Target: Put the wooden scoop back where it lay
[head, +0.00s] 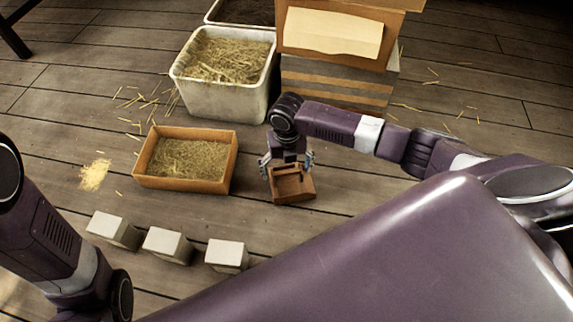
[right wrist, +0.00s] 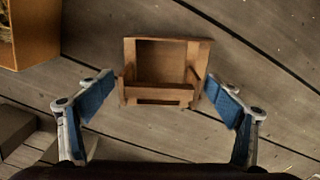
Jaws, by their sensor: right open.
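The wooden scoop (head: 293,185) is a brown, box-like piece with an open hollow, resting on the plank floor to the right of the orange box. My right gripper (head: 288,165) is over it from above, with its fingers spread. In the right wrist view the scoop (right wrist: 163,75) lies between the two blue-padded fingers of my right gripper (right wrist: 163,100). The fingers stand apart with visible gaps to its sides. My left arm shows at the lower left of the head view, but its gripper is out of frame.
An orange box (head: 225,172) of straw is left of the scoop. Behind stand a white bin (head: 215,103) of straw and a wooden press-like structure (head: 300,60). Several pale blocks (head: 168,245) line the front left. Loose straw is scattered on the floor (head: 340,205).

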